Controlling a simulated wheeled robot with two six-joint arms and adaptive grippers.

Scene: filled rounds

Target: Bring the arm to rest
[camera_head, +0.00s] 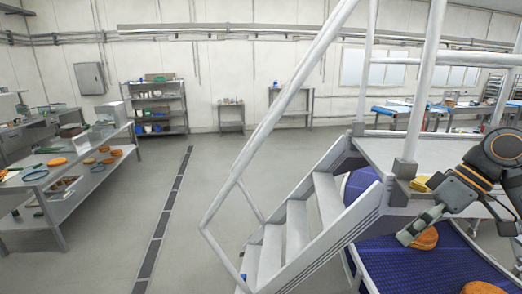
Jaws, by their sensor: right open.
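My right arm comes in from the right edge, and its gripper (412,230) hangs low in front of the grey platform (400,152). The jaws are open, and I see nothing held in them. An orange-brown round (427,239) lies on the blue belt (395,262) just beside the fingertips in the picture; I cannot tell whether they touch. A second round (482,288) is cut off by the bottom edge. My left gripper is out of view.
White stairs (285,240) with a handrail (265,130) rise to the platform, left of my arm. A yellow thing (419,184) is at the platform's edge. A cluttered grey bench (58,190) stands at left. The floor (205,200) between bench and stairs is clear.

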